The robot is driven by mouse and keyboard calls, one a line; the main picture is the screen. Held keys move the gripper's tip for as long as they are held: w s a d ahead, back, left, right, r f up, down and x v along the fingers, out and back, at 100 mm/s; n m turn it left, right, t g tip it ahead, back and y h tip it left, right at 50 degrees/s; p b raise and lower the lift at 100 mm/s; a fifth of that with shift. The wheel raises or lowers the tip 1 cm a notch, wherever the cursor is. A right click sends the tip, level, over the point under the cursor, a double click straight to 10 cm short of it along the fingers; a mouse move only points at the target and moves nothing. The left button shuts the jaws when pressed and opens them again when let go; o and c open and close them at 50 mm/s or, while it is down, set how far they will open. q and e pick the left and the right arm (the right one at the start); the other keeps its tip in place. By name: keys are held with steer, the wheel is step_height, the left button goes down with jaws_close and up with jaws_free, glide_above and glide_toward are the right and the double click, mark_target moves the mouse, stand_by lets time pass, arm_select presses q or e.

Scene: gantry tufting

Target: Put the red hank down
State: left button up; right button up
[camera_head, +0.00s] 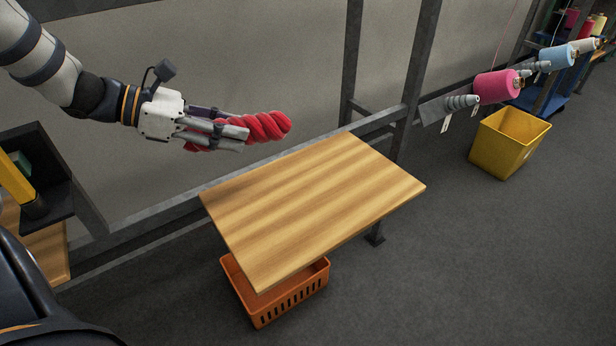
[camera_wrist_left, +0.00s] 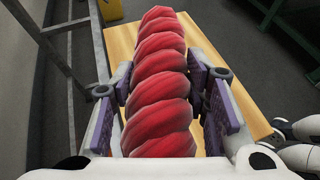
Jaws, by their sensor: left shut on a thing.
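The red hank (camera_head: 264,126) is a thick twisted bundle. My left gripper (camera_head: 226,130) is shut on it and holds it in the air, above and behind the far left part of the wooden table (camera_head: 310,190) in the head view. The hank also fills the middle of the left wrist view (camera_wrist_left: 160,80), between the purple pads of the left gripper (camera_wrist_left: 168,105). The table top shows beneath it there (camera_wrist_left: 122,42). The table top is bare in the head view.
An orange basket (camera_head: 285,312) stands under the table's front edge. A yellow bin (camera_head: 505,145) stands on the floor at the right, near a pink cone (camera_head: 495,86) and a blue cone (camera_head: 556,57) on holders. Grey metal posts (camera_head: 412,80) rise behind the table.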

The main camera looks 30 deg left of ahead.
arm_select(q)
steer(key=s+d+x, duration=0.2)
steer(key=x, duration=0.9)
steer(key=b, duration=0.2)
glide_above(309, 193)
steer(key=s+a, duration=0.1)
step_height(309, 193, down, 4)
steer(key=shift+a+f, duration=0.15)
steer(key=shift+w+d+f, duration=0.15)
steer(key=shift+d+f, duration=0.05)
steer(key=shift+d, duration=0.05)
steer(key=f, duration=0.1)
steer(key=f+b, duration=0.1)
steer(key=f, duration=0.1)
steer(key=shift+w+d+f+b, duration=0.3)
steer(key=shift+d+f, duration=0.05)
steer(key=shift+d, duration=0.05)
steer(key=shift+r, duration=0.2)
steer(key=shift+f, duration=0.15)
steer(key=o, duration=1.2)
steer(key=shift+o, duration=0.2)
arm_select(e)
steer(key=s+f+g, duration=0.2)
steer(key=s+f, duration=0.2)
steer(key=s, duration=0.1)
steer(key=shift+d+f, duration=0.15)
steer(key=shift+f, duration=0.15)
